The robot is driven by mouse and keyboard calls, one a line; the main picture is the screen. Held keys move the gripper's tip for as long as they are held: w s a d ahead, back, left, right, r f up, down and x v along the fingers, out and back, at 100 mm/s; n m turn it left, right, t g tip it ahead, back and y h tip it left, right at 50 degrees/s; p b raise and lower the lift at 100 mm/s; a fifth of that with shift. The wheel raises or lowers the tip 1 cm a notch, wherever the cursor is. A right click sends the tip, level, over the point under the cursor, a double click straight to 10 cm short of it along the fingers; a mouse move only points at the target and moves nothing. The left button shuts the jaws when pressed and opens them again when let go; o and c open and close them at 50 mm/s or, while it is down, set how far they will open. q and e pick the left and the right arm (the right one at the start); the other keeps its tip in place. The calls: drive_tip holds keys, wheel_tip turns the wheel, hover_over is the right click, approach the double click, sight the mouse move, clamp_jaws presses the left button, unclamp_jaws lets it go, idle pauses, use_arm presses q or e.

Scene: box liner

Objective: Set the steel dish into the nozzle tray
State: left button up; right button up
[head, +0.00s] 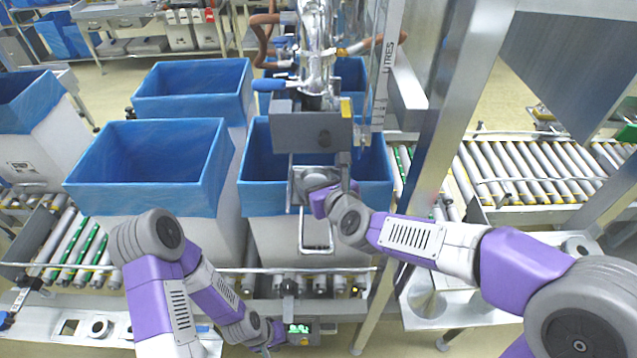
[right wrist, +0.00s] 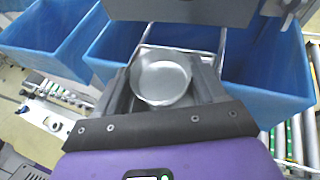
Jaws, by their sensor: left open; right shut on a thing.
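The steel dish (right wrist: 161,80) is a round, shallow, shiny bowl. In the right wrist view it lies between the grey fingers of my right gripper (right wrist: 165,80), which is shut on it. In the head view the dish (head: 316,180) shows just under the grey nozzle block (head: 312,132), partly hidden by my right gripper (head: 325,188). A thin metal frame, seemingly the nozzle tray (head: 293,190), shows around the dish below the block. Whether the dish touches it, I cannot tell. My left gripper (head: 272,338) is low at the bottom, open and apart from the dish.
A blue-lined box (head: 260,200) stands under the nozzle on a roller conveyor (head: 520,170), with other blue-lined boxes (head: 150,165) to the left. A steel post (head: 440,140) stands right of the nozzle. A small control box with green lights (head: 300,330) is beside my left gripper.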

drive_tip(key=shift+f, duration=0.1)
drive_tip(key=o, duration=0.7)
drive_tip(key=shift+o, duration=0.2)
drive_tip(key=shift+r, duration=0.3)
drive_tip(key=p+v, duration=0.2)
drive_tip(key=v, duration=1)
